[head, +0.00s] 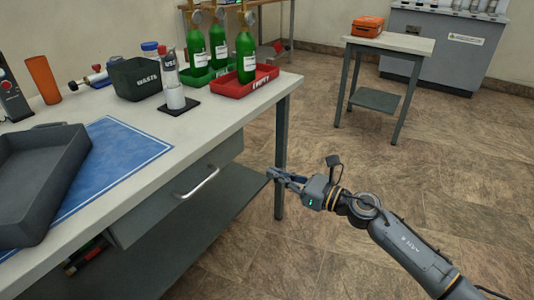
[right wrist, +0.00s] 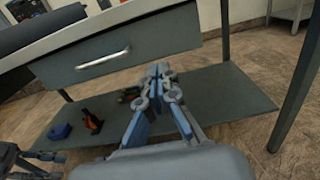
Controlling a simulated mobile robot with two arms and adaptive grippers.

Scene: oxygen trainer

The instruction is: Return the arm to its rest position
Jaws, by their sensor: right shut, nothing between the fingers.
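My right arm (head: 410,250) reaches in from the lower right in the head view. Its gripper (head: 272,175) is shut and empty, in the air beside the workbench's front leg, below the tabletop's height. In the right wrist view the gripper (right wrist: 158,72) points at the bench, with its fingertips together in front of the lower shelf and below the closed drawer (right wrist: 120,55). My left gripper is not in the head view. A dark gripper-like part shows at the lower left of the right wrist view, too partial to judge.
The lower shelf (right wrist: 215,95) holds small items. A side table (head: 390,42) carries an orange case (head: 367,26). Floor on the right is clear.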

